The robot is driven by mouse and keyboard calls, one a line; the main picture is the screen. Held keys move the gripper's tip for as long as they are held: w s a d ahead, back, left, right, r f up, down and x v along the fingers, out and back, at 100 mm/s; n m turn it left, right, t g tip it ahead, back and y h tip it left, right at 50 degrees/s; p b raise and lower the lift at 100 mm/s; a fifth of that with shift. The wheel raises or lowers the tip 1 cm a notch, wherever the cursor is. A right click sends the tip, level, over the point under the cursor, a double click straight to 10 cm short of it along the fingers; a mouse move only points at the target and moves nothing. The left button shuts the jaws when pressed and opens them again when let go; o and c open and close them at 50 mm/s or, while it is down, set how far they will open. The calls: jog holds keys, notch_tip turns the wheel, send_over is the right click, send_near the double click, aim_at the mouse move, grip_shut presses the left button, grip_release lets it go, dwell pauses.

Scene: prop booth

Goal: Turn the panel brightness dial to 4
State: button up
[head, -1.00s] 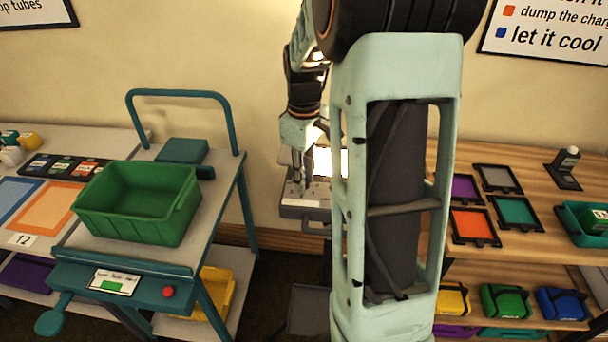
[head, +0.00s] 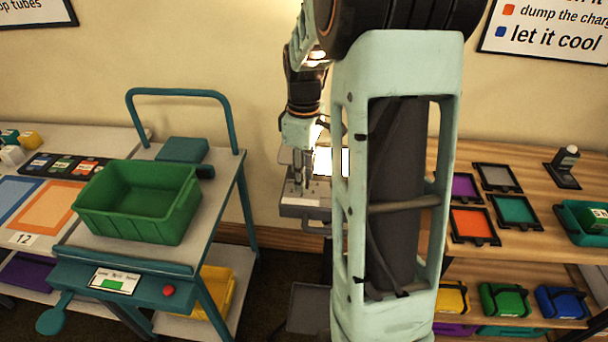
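My gripper (head: 300,178) points down over a grey box-like unit (head: 303,208) between the cart and the right-hand shelf. A bright white lit panel (head: 324,161) stands just behind and to the right of the gripper, partly hidden by my arm. I cannot make out the brightness dial or its numbers; the gripper and my arm cover much of the unit. The fingertips are too small to tell whether they are open, shut, or touching anything.
A teal cart with a green bin (head: 138,203) stands at the left. A wooden shelf (head: 512,240) at the right holds coloured trays (head: 517,212) and cases (head: 505,301). Dark floor lies between.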

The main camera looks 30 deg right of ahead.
jog(key=shift+o, duration=0.4)
jog(key=shift+r, duration=4)
